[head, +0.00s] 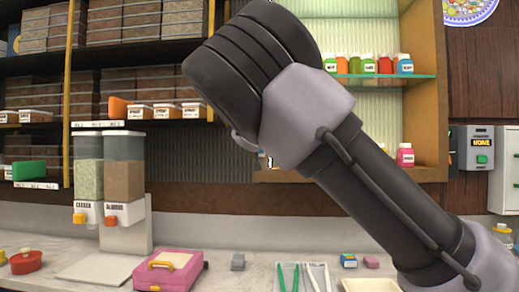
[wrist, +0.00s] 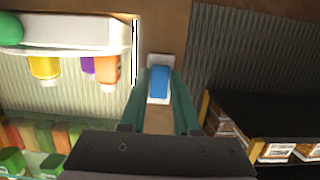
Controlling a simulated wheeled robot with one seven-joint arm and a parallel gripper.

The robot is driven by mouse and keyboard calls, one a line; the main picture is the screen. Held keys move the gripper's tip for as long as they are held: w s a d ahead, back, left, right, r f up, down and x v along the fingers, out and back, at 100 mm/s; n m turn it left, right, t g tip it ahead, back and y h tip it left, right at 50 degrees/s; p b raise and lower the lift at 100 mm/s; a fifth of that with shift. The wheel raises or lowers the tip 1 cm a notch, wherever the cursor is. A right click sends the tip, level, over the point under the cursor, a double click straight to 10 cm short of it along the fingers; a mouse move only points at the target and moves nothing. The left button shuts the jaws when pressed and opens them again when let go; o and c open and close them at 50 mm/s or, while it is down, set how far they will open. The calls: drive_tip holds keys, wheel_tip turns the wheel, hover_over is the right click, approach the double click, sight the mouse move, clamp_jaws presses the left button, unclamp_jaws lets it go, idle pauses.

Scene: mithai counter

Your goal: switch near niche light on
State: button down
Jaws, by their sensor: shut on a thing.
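In the wrist view, a white wall plate (wrist: 159,60) with a blue switch part (wrist: 160,82) is fixed on a brown wooden upright beside a niche. My gripper (wrist: 160,90) has its two teal fingers close along both sides of the blue part, shut on it. In the head view my arm and wrist cover the switch and fingers. The niche (head: 360,120) shows a pale ribbed back and bottles on a glass shelf. I cannot tell whether its light is on.
Dark shelves with boxes (head: 120,22) fill the left wall. Two dispensers (head: 124,160) stand on the counter below. A pink case (head: 168,268), a tray of tongs (head: 316,278) and small boxes lie in front. A grey panel (head: 480,135) hangs at right.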

drive_tip(key=shift+f+t, duration=0.2)
drive_tip(key=shift+t, duration=0.2)
drive_tip(key=c, duration=0.6)
unclamp_jaws()
drive_tip(key=shift+c, duration=0.2)
drive_tip(key=shift+s+r, duration=0.1)
drive_tip(key=s+r, duration=0.1)
drive_tip(key=s, duration=0.9)
drive_tip(key=shift+s+a+r, duration=0.15)
drive_tip(key=shift+s, duration=0.1)
